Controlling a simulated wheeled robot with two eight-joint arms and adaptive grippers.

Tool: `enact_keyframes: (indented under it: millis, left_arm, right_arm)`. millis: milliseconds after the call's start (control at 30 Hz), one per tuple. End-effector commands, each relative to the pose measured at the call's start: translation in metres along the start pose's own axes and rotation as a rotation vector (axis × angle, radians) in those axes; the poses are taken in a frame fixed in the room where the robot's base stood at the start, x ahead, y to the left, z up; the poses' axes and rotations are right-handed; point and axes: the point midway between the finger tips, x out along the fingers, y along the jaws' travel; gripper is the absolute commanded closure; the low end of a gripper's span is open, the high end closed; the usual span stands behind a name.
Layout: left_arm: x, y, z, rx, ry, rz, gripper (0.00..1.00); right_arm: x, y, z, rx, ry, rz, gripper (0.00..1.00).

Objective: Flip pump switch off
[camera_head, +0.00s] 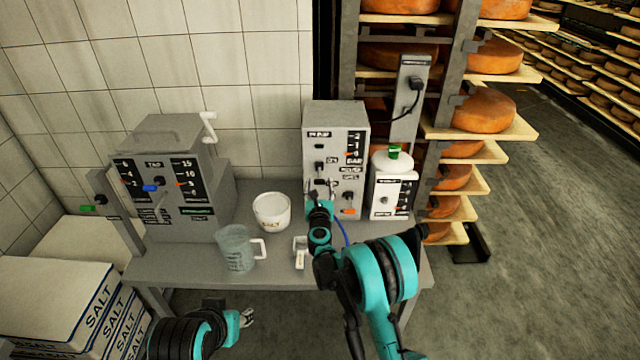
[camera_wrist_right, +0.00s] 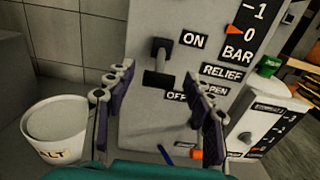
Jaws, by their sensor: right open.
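The grey pump box (camera_head: 318,122) stands on the table against the back wall, with a gauge and labels on its front. Its black switch (camera_wrist_right: 159,60) shows in the right wrist view, with its lever up beside the ON label; an OFF label (camera_wrist_right: 176,96) is below. My right gripper (camera_wrist_right: 160,98) is open and empty, its two fingers spread apart in front of the box, below the switch lever. In the head view the right gripper (camera_head: 320,198) covers part of the box's lower front. My left gripper (camera_head: 246,318) is low in front of the table; its jaws are unclear.
A white tub (camera_head: 272,218) and a clear jug (camera_head: 236,250) stand left of the right gripper. A second grey machine (camera_head: 172,205) is at the left. A white canister (camera_head: 392,190) is close on the right, before cheese shelves (camera_head: 490,155).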

Motion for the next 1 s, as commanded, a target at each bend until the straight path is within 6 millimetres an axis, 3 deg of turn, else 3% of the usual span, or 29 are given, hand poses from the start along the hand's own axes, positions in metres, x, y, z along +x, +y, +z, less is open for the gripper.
enact_keyframes:
  millis: [200, 500, 700, 1000]
  left_arm:
    - [0.005, 0.0, 0.004, 0.0, 0.0, 0.0, 0.6]
    - [0.005, 0.0, 0.004, 0.0, 0.0, 0.0, 0.6]
    - [0.005, 0.0, 0.004, 0.0, 0.0, 0.0, 0.6]
    - [0.013, 0.0, 0.009, 0.0, 0.0, 0.0, 0.6]
  right_arm:
    - [0.022, 0.0, 0.0, -0.002, 0.0, 0.0, 0.47]
    - [0.025, 0.0, 0.001, -0.002, 0.0, 0.0, 0.47]
    - [0.025, 0.0, 0.001, -0.002, 0.0, 0.0, 0.97]
    - [0.026, -0.001, -0.004, -0.005, -0.033, -0.004, 0.97]
